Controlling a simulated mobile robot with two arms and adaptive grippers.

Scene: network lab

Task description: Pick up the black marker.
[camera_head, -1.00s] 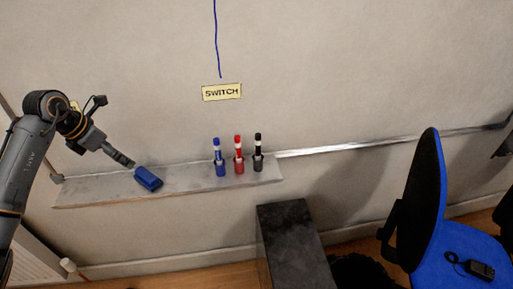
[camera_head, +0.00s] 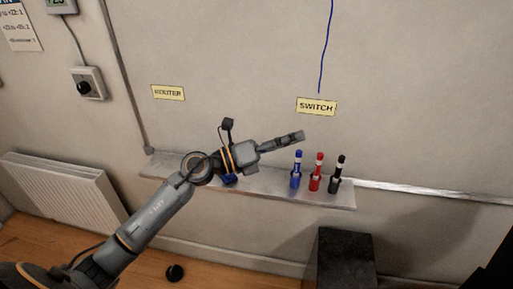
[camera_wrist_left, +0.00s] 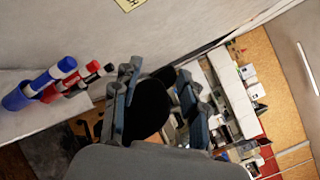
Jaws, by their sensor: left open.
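The black marker (camera_head: 336,175) stands upright in a dark holder near the right end of the wall shelf. It is the rightmost of a row with a red marker (camera_head: 316,174) and a blue marker (camera_head: 296,175). My left gripper (camera_head: 302,136) is above and slightly left of the black marker, apart from it, and points right. In the left wrist view my left gripper (camera_wrist_left: 159,75) is open and empty. The black marker (camera_wrist_left: 96,73) shows there left of the fingers, partly behind the red one. My right gripper is in neither view.
The shelf (camera_head: 270,188) runs along the wall. A blue block (camera_head: 230,179) on it is partly hidden by my left arm. A dark box (camera_head: 345,255) stands below right. A radiator (camera_head: 65,195) is at left.

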